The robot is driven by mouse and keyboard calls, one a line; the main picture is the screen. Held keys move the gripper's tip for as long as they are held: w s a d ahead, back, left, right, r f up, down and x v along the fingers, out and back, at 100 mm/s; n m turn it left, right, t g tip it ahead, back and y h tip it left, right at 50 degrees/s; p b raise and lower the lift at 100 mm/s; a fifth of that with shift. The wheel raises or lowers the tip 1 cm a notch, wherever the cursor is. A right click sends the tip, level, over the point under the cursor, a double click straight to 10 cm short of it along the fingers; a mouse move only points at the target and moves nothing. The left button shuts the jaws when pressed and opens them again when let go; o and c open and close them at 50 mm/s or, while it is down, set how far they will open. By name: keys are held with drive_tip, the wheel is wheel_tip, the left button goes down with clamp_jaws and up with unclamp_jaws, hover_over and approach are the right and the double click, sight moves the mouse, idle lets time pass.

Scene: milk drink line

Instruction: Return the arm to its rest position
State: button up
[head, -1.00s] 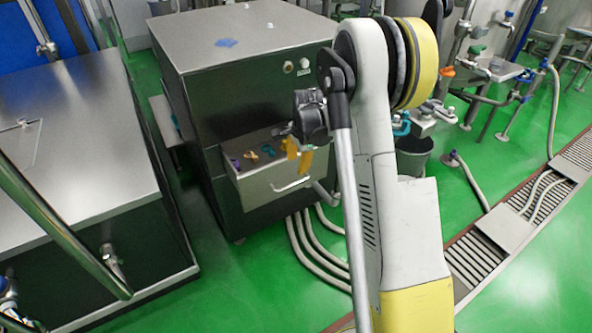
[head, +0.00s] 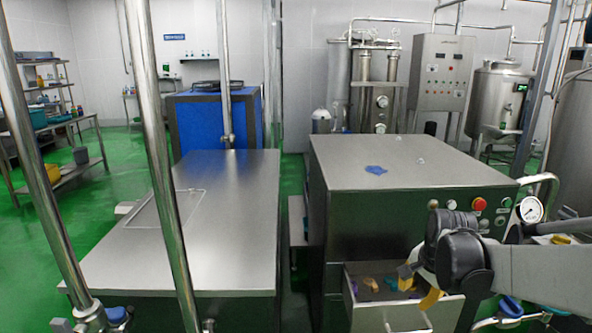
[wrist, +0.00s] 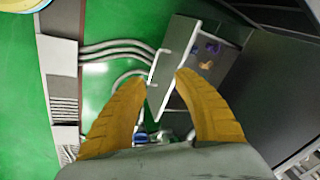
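My gripper (head: 418,287) is at the right of the head view, just over the open drawer of the steel cabinet. In the wrist view my gripper's two yellow fingers (wrist: 160,80) are spread wide apart with nothing between them. My dark wrist and grey arm reach in from the right edge of the head view. The drawer (head: 400,317) holds a few small purple, orange and teal pieces. The drawer also shows beyond the fingers in the wrist view (wrist: 176,40).
A steel table (head: 215,220) stands to the left, behind slanted metal pipes. In the wrist view, hoses (wrist: 115,50) run over the green floor.

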drive_tip(key=s+a+r+n+t, duration=0.1)
drive_tip(key=s+a+r+n, duration=0.1)
drive_tip(key=s, duration=0.5)
drive_tip(key=s+a+r+n+t, duration=0.1)
drive_tip(key=s+a+n, duration=0.4)
drive_tip(key=s+n, duration=0.1)
drive_tip(key=s+a+r+n+t, duration=0.1)
drive_tip(key=s+a+r+n, duration=0.1)
drive_tip(key=s, duration=0.6)
drive_tip(key=shift+a+r+n, duration=0.35)
drive_tip(key=shift+a+n, duration=0.4)
drive_tip(key=shift+n, duration=0.15)
drive_tip(key=shift+s, duration=0.1)
